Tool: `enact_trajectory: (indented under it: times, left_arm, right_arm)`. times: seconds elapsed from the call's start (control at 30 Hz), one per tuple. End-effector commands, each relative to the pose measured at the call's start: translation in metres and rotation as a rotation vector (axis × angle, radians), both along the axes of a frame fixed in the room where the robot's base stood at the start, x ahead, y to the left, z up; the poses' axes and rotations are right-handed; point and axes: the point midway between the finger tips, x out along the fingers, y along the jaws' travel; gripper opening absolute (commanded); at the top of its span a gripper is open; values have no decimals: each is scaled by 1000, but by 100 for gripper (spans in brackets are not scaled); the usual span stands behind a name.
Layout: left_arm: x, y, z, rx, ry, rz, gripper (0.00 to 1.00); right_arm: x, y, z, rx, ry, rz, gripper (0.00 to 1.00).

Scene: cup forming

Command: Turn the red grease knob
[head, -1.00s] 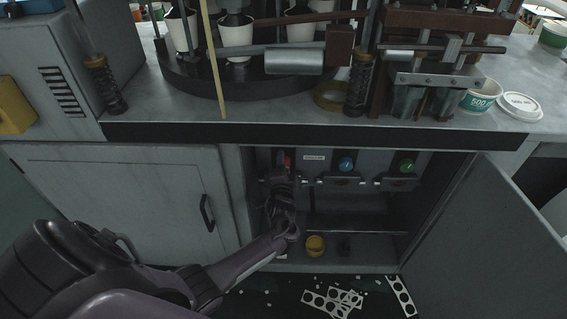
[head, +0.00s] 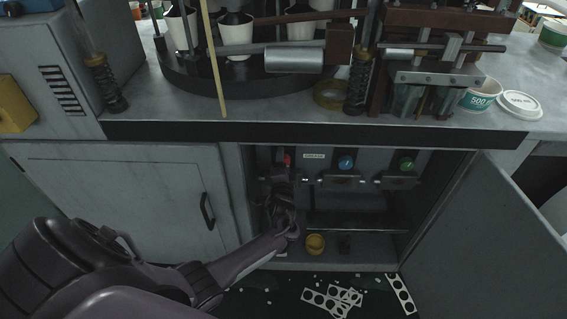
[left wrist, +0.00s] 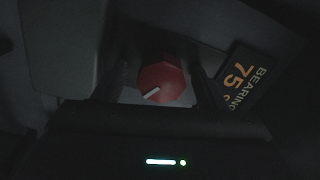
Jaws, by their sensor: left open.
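The red grease knob (head: 287,160) is at the left of the row of knobs inside the open cabinet, partly hidden by my gripper in the head view. In the left wrist view the red knob (left wrist: 162,83) shows its faceted face with a white pointer mark, tilted. My left gripper (left wrist: 160,88) is open, with a dark finger on each side of the knob; I cannot tell whether they touch it. In the head view my left gripper (head: 282,172) reaches up inside the cabinet. My right gripper is not in view.
A blue knob (head: 346,162) and a green knob (head: 406,164) sit to the right. A label reading "BEARING 75" (left wrist: 243,80) is beside the red knob. A yellow cup-like part (head: 315,244) stands on the cabinet floor. The open cabinet door (head: 490,230) bounds the right side.

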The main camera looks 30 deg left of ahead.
Motion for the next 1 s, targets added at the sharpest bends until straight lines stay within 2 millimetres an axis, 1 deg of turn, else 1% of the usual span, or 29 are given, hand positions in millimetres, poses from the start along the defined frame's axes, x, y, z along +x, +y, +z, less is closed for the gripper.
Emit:
enact_trajectory:
  times: [0.13, 0.23, 0.5, 0.6, 0.7, 0.83, 1.0]
  left_arm:
    - [0, 0, 1, 0, -1, 0, 65]
    - [-6, -4, 1, 0, -2, -1, 65]
    - [-44, -27, 0, -2, 1, -1, 65]
    - [-56, -35, 0, -1, 0, -1, 65]
    - [-63, -39, 0, -1, 0, -1, 65]
    - [-67, -41, 0, 0, 0, 0, 65]
    - [-67, -41, 0, 0, 0, 0, 65]
  right_arm:
    - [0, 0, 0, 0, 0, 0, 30]
    - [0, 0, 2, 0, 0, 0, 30]
    - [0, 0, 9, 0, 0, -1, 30]
    - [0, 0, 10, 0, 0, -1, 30]
    - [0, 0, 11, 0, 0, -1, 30]
    - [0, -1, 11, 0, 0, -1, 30]
    - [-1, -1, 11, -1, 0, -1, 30]
